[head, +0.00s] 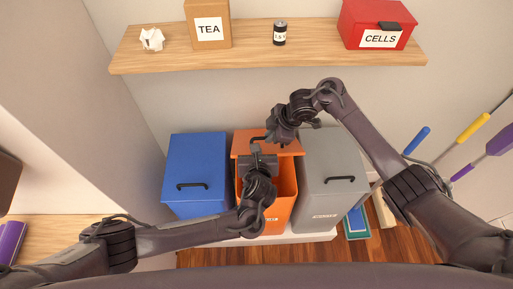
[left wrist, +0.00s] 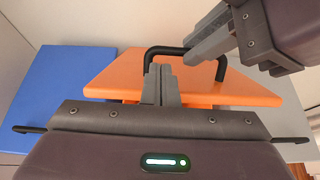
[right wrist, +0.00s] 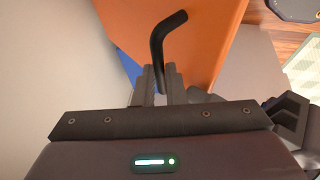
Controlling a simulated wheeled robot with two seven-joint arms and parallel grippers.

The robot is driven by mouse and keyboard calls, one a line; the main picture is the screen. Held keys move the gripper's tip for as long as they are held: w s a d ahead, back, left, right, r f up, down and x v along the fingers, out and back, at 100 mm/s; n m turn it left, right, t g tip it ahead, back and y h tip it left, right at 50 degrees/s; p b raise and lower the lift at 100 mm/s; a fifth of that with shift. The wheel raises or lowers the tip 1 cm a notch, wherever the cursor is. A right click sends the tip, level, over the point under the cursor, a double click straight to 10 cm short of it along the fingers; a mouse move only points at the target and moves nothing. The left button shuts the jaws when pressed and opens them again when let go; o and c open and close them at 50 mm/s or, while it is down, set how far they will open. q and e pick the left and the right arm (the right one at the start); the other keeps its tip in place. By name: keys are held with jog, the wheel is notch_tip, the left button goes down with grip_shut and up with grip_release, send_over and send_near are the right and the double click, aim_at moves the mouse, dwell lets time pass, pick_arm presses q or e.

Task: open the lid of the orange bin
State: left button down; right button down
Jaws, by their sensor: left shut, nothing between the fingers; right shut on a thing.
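The orange bin (head: 278,212) stands between a blue and a grey bin. Its lid (head: 242,143) is raised at the back, and part of the bin's inside shows. The lid with its black handle also shows in the left wrist view (left wrist: 120,75). My right gripper (head: 272,139) is shut on the handle (right wrist: 162,38), whose bar runs down to its fingers in the right wrist view. My left gripper (head: 256,150) is shut and empty, over the bin's opening in front of the lid. I cannot tell whether its fingertips touch the lid.
The blue bin (head: 195,160) and grey bin (head: 330,160) stand closed close on each side. A wooden shelf (head: 255,62) above carries a tea box, a can, a red box and crumpled paper. Several coloured handles lean at the right.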

pick_arm(q)
jog(key=shift+w+f, duration=0.4)
jog(key=shift+w, duration=0.15)
pick_arm(e)
jog(key=shift+w+d+f, duration=0.1)
jog(key=shift+d+f, duration=0.1)
jog(key=shift+d, duration=0.05)
pick_arm(q)
jog(key=shift+r, duration=0.1)
jog(key=shift+w+r, duration=0.6)
jog(key=shift+w, duration=0.05)
